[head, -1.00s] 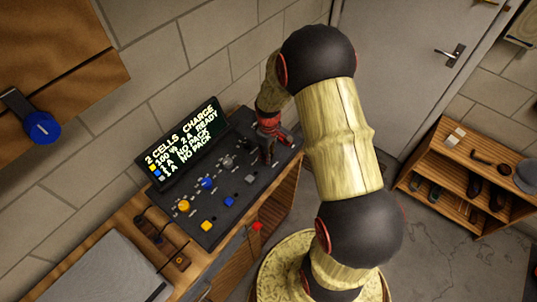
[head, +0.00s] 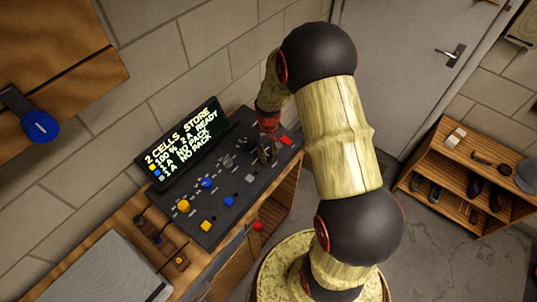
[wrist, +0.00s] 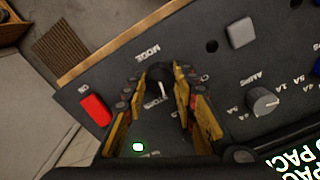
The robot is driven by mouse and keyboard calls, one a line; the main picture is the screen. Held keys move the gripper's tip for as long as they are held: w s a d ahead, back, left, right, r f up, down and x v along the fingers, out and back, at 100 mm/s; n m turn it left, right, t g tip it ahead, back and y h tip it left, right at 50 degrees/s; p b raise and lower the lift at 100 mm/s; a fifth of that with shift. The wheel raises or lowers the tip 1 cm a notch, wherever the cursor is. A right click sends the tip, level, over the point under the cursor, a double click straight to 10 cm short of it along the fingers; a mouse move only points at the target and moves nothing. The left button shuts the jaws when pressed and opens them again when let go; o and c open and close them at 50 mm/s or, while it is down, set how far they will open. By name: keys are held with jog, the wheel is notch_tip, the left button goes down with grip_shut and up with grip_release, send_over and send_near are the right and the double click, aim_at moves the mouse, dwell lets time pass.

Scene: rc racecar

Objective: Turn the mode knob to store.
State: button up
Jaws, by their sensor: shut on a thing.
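The mode knob (wrist: 159,75) is a dark knob between my fingertips in the wrist view, just beside the printed word MODE. My gripper (wrist: 158,82) is shut on it, one yellow-and-black finger on each side; the fingers partly hide the knob and its labels. In the head view my gripper (head: 266,152) is at the right end of the black control panel (head: 222,212), and the knob is hidden there. The display (head: 182,142) reads "2 CELLS STORE" on its top line.
A grey amps knob (wrist: 262,101) and a grey square button (wrist: 240,33) lie to the right. Blue and yellow knobs and buttons are farther along the panel.

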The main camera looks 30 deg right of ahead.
aim_at(269, 156)
jog(key=shift+m, duration=0.6)
jog(key=o, duration=1.2)
jog(key=shift+c, duration=0.2)
notch_tip(269, 156, up, 12)
dwell(0.3)
